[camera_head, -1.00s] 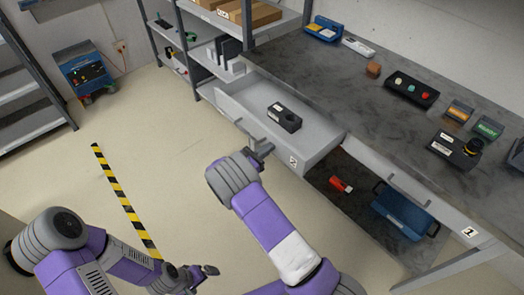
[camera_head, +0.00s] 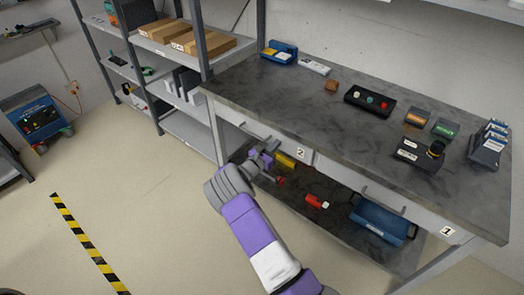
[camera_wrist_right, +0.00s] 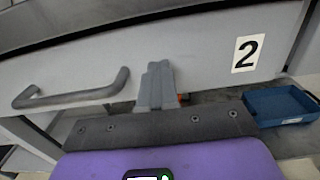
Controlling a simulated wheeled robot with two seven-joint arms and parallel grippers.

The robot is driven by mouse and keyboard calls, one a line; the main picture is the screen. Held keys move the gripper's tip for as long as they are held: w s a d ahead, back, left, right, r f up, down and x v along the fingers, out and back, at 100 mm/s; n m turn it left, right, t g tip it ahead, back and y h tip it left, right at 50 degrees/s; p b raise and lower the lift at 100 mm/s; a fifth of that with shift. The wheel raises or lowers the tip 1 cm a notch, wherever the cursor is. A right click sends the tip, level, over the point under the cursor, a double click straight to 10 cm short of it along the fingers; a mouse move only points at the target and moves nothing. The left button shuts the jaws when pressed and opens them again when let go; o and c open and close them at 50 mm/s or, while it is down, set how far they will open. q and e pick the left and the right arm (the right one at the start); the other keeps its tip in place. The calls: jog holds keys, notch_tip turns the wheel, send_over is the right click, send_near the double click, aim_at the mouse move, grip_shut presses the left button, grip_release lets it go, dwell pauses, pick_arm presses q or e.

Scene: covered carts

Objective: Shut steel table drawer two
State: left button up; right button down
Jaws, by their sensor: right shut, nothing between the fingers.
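Steel table drawer two, with a "2" label on its front (camera_head: 289,144), sits under the left part of the table top. Its front looks in line with the table's front edge, and its inside is not visible. In the right wrist view the drawer front (camera_wrist_right: 195,55) fills the upper part, with its bar handle (camera_wrist_right: 75,92) to the left. My right gripper (camera_head: 268,152) is shut and empty, its fingertips (camera_wrist_right: 156,68) at the drawer front between handle and label. Contact cannot be told for sure. My left gripper is out of view.
Drawer one (camera_head: 395,200) is beside it on the right and looks shut. The lower shelf holds a blue bin (camera_head: 380,222) and a red item (camera_head: 316,201). The table top (camera_head: 300,100) carries several devices. The floor to the left is clear.

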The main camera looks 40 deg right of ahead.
jog(key=shift+d+r, duration=0.2)
jog(key=shift+d, duration=0.1)
jog(key=shift+d+r, duration=0.15)
jog(key=p+v, duration=0.4)
jog(key=v, duration=1)
jog(key=shift+a+f, duration=0.35)
jog(key=shift+a, duration=0.05)
